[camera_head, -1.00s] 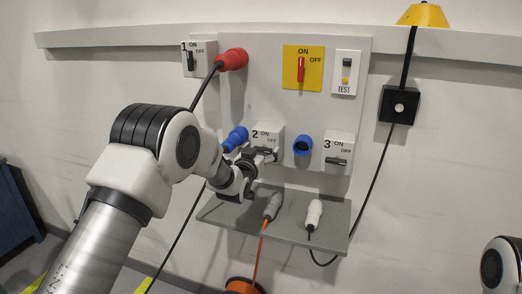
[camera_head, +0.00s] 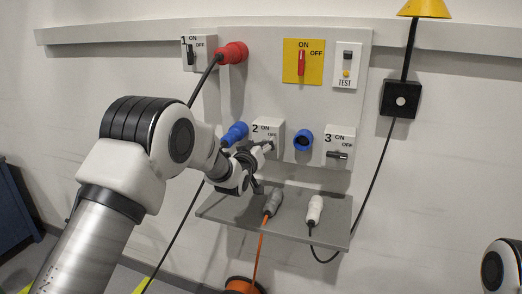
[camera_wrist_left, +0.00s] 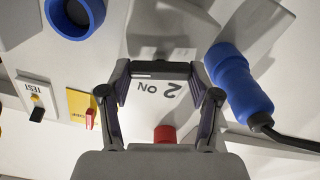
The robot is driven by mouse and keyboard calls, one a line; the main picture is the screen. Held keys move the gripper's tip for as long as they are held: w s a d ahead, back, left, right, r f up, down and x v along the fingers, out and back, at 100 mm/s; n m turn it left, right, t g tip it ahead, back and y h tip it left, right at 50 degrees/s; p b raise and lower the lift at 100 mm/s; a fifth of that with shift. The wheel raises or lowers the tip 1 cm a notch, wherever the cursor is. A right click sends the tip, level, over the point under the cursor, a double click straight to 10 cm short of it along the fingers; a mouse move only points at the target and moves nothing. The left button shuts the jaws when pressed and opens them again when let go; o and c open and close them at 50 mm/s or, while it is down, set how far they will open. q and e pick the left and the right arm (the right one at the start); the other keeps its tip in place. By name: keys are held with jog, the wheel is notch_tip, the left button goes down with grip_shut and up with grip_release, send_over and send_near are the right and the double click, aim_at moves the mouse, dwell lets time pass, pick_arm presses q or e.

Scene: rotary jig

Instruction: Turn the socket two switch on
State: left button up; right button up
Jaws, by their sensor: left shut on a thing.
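The socket two box (camera_head: 268,126), marked 2 with ON and OFF, is on the panel's lower middle. It also shows upside down in the wrist view (camera_wrist_left: 170,45). My left gripper (camera_head: 266,147) is at the front of this box. In the wrist view its two fingertips (camera_wrist_left: 160,70) are shut on the ends of the dark switch handle (camera_wrist_left: 158,75). The handle lies across the wrist picture, nearly along the lettering, so its exact angle is hard to read. In the head view, my fingers largely hide it. My right gripper is not in view.
A blue plug (camera_head: 235,134) sits at box two's left side. An open blue socket (camera_head: 303,141) and box three (camera_head: 338,147) are to the right. Below, a grey shelf (camera_head: 225,212) holds a grey connector (camera_head: 272,203) and a white one (camera_head: 315,210).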

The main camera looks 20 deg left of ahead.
pick_arm(q)
jog(key=shift+a+f+n+b, duration=0.1)
jog(key=shift+n+b, duration=1.35)
jog(key=shift+n, duration=2.1)
jog(key=shift+a+f+n+b, duration=0.1)
jog(key=shift+n+b, duration=1.3)
jog(key=shift+n, duration=2.15)
jog(key=o, duration=1.1)
jog(key=shift+o, duration=0.2)
jog(key=s, duration=1.2)
jog(key=shift+a, duration=0.2)
jog(key=shift+f, duration=0.15)
